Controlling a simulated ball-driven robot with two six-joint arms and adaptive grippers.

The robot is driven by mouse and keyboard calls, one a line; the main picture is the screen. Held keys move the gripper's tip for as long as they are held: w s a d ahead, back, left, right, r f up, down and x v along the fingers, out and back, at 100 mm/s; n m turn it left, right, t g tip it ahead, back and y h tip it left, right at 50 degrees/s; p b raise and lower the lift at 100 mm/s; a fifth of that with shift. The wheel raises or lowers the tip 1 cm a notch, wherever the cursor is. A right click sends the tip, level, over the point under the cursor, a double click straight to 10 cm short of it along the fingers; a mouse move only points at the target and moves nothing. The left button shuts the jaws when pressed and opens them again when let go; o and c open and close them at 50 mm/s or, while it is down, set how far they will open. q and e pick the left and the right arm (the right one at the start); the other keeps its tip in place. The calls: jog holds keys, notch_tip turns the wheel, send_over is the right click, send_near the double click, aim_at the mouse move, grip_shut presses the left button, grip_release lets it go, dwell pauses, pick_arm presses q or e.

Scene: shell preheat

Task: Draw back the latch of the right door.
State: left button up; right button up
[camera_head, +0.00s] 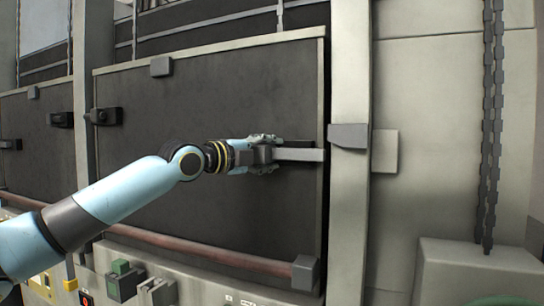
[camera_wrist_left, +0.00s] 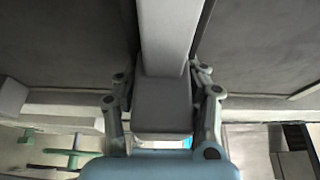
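The right door is the large dark panel (camera_head: 220,90) in the middle of the head view, and it stands closed. Its latch (camera_head: 305,155) is a pale horizontal bar at the door's right edge. The bar ends close beside a grey keeper block (camera_head: 347,136) on the post; I cannot tell whether it is inside it. My left gripper (camera_head: 280,151) is at the latch's left end. In the left wrist view, its fingers (camera_wrist_left: 163,88) lie close along both sides of the latch's grey block (camera_wrist_left: 163,108), seemingly touching. My right gripper is not in view.
A pale post (camera_head: 349,220) stands right of the door. A reddish rail (camera_head: 200,250) runs below it, above a panel with a green switch (camera_head: 122,282). Chains (camera_head: 490,130) hang at the right. Another dark door (camera_head: 40,150) is at the left.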

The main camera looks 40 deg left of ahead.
pick_arm(q)
jog(key=o, duration=0.3)
jog(key=shift+s+a, duration=0.1)
jog(key=shift+a, duration=0.05)
jog(key=shift+d+r, duration=0.15)
jog(key=shift+d, duration=0.05)
notch_tip(320, 180, up, 10)
jog(key=shift+f, duration=0.1)
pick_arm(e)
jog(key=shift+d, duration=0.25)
pick_arm(q)
jog(key=shift+f, duration=0.1)
